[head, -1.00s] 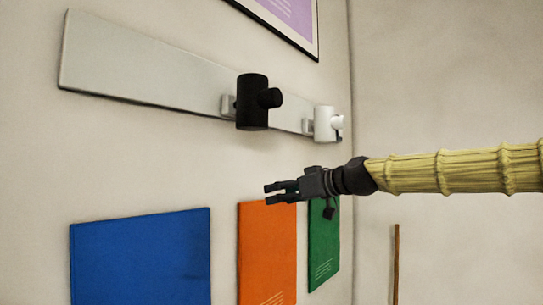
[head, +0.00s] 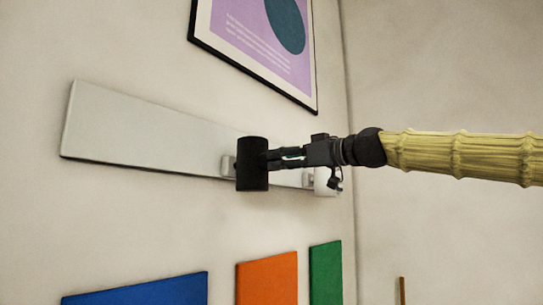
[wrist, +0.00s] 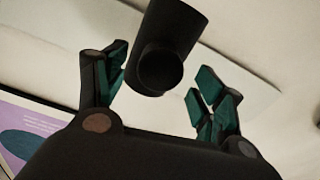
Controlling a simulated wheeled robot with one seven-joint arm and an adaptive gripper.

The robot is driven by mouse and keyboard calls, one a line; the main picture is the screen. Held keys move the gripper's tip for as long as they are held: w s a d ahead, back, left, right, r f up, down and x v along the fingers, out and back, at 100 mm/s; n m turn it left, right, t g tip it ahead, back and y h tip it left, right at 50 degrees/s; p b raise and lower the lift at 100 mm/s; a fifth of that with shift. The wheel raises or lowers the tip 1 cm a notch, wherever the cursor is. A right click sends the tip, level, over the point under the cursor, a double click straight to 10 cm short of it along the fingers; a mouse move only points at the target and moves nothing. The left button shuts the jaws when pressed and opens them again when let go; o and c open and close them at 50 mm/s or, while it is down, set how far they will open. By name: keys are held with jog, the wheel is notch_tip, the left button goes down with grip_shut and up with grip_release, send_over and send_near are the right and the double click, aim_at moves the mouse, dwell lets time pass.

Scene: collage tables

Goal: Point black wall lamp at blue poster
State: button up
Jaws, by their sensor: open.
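The black wall lamp (head: 251,165) is a dark cylinder mounted on the grey wall rail. In the wrist view the lamp (wrist: 181,32) shows its round knob (wrist: 160,68) facing me. My gripper (head: 272,158) is at the lamp's right side in the head view and hides the knob there. In the wrist view my gripper (wrist: 160,88) is open, with green-padded fingers on either side of the knob and gaps to both. The blue poster (head: 140,290) is at lower left on the wall, below the rail, with only its top part in view.
The white lamp (head: 325,181) on the rail (head: 140,135) is partly hidden behind my gripper. Orange (head: 267,279) and green (head: 326,272) posters are below. A purple framed picture (head: 245,40) hangs above. A brown stick (head: 403,291) stands at lower right.

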aim_at(258, 164)
jog(key=shift+p+x, duration=0.7)
jog(key=shift+x, duration=1.4)
